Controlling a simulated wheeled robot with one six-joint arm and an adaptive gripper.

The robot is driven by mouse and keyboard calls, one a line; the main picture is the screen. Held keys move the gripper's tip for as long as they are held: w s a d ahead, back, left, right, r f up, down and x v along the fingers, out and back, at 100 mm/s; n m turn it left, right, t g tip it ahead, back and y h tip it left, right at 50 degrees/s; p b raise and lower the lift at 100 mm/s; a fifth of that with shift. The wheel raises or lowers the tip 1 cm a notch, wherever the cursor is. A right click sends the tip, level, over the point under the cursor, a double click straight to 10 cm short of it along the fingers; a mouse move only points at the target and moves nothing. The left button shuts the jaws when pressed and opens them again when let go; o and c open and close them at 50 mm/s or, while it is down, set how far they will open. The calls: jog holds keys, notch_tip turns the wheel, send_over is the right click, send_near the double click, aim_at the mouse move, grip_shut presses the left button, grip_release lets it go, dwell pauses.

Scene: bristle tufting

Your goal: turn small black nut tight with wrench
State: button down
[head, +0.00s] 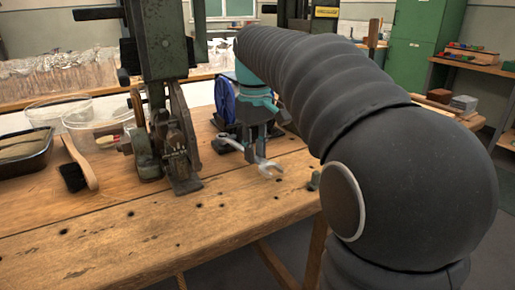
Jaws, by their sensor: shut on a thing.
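My gripper (255,151) points down over the wooden bench, to the right of the green tufting machine. It is shut on a silver wrench. The open jaw of the wrench (270,169) shows at the lower right of my fingers, just above the bench top or touching it; I cannot tell which. A grey metal end also shows to the left of my fingers, near the machine. I cannot make out the small black nut; it is too small or hidden.
The green machine (160,50) stands on the bench (150,225). A blue reel (225,97) is behind my gripper. Clear bowls (88,120), a black tray (25,150) and a brush (78,168) lie at left. The front bench is clear.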

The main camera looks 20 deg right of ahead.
jog(key=shift+s+a+m, duration=0.15)
jog(key=shift+a+m, duration=0.25)
jog(key=shift+a, duration=0.1)
jog(key=shift+s+a+m+p, duration=0.15)
jog(key=shift+a+m+p, duration=0.05)
jog(key=shift+a+m, duration=0.5)
jog(key=shift+s+a+m+p, duration=0.15)
jog(key=shift+a+m, duration=0.35)
jog(key=shift+a, duration=0.25)
jog(key=shift+d, duration=0.1)
jog(key=shift+w+d+n, duration=0.15)
jog(key=shift+d+n, duration=0.55)
jog(key=shift+d, duration=0.1)
jog(key=shift+r, duration=0.1)
jog(key=shift+r, duration=2.9)
